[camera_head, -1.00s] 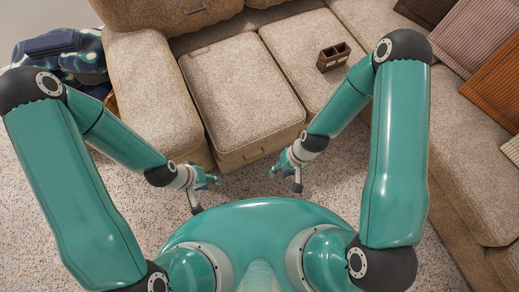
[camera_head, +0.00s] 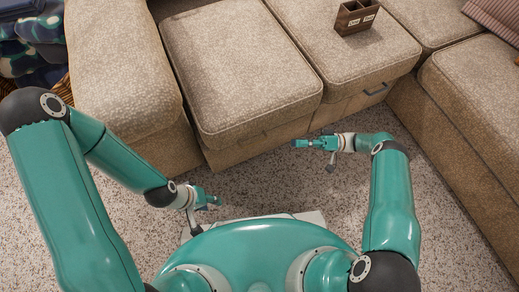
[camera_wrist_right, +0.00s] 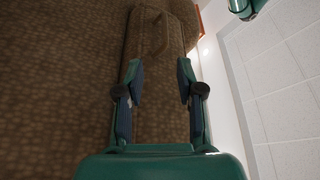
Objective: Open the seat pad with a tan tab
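The left seat pad (camera_head: 240,75) is a tan speckled cushion, closed flat on the sofa. The seat pad to its right (camera_head: 345,50) has a dark handle (camera_head: 376,89) on its front. No tan tab shows clearly in the head view. The right wrist view shows a tan loop-like strip (camera_wrist_right: 154,38) on tan upholstery, beyond the fingertips. My right gripper (camera_head: 303,143) points left, in front of the left pad's right end; its fingers are apart and empty in the wrist view (camera_wrist_right: 160,80). My left gripper (camera_head: 212,203) is low, away from the sofa; its opening is unclear.
A brown divided box (camera_head: 356,17) stands on the right-hand pad. The sofa's left armrest (camera_head: 120,70) and right section (camera_head: 475,110) flank the seats. A basket with dark patterned cloth (camera_head: 30,45) is at far left. Speckled carpet (camera_head: 450,240) is free at right.

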